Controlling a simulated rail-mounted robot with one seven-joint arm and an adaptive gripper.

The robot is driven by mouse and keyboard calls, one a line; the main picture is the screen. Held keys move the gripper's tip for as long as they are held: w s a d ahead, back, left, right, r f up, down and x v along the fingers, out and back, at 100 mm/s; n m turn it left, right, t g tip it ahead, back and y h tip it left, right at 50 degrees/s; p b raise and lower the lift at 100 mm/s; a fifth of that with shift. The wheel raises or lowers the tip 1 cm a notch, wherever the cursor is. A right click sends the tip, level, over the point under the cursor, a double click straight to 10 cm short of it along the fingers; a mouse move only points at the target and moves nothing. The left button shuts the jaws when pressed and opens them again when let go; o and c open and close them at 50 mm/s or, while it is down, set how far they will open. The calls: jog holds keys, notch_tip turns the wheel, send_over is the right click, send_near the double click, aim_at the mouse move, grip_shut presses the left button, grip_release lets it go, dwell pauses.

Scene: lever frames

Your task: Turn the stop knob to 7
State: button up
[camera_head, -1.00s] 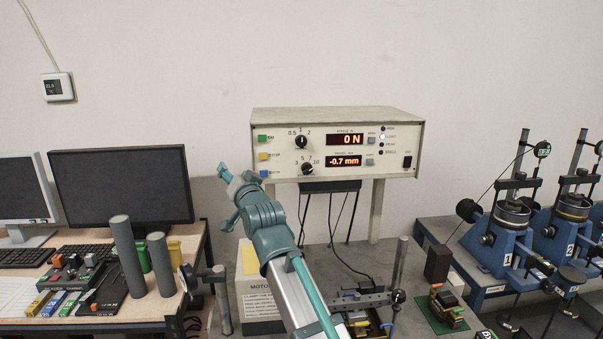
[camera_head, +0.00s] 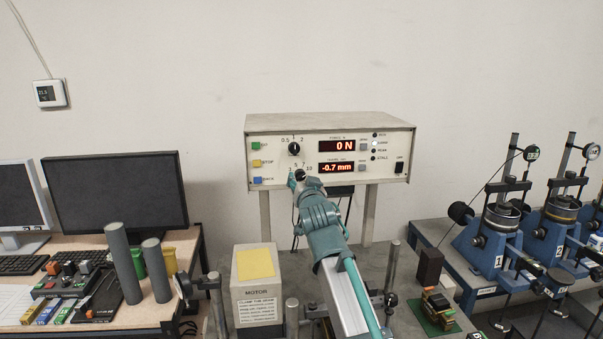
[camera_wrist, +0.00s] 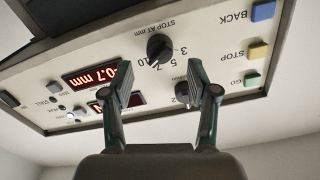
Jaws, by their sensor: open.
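The stop knob is a round black knob on the front of a cream control box (camera_head: 225,150). In the wrist view, which shows the panel upside down, the stop knob (camera_wrist: 159,50) sits beside the label STOP AT mm and the scale 3, 5, 7, 10. Its exact pointer setting is too small to tell. My gripper (camera_wrist: 158,68) is open and empty, its fingers on either side of the knob's line and apparently short of it. In the head view my gripper (camera_head: 302,182) is just below the panel knob and partly covers it.
A second black knob (camera_head: 294,149) is above the stop knob; my finger partly hides it in the wrist view. Green, yellow and blue buttons line the panel's left edge. The display (camera_head: 336,168) reads -0.7 mm. A motor box (camera_head: 255,290) stands below left.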

aim_at(302, 176)
jog(key=shift+p+x, duration=0.45)
jog(key=shift+x, duration=1.4)
jog(key=shift+c, duration=0.3)
grip_shut()
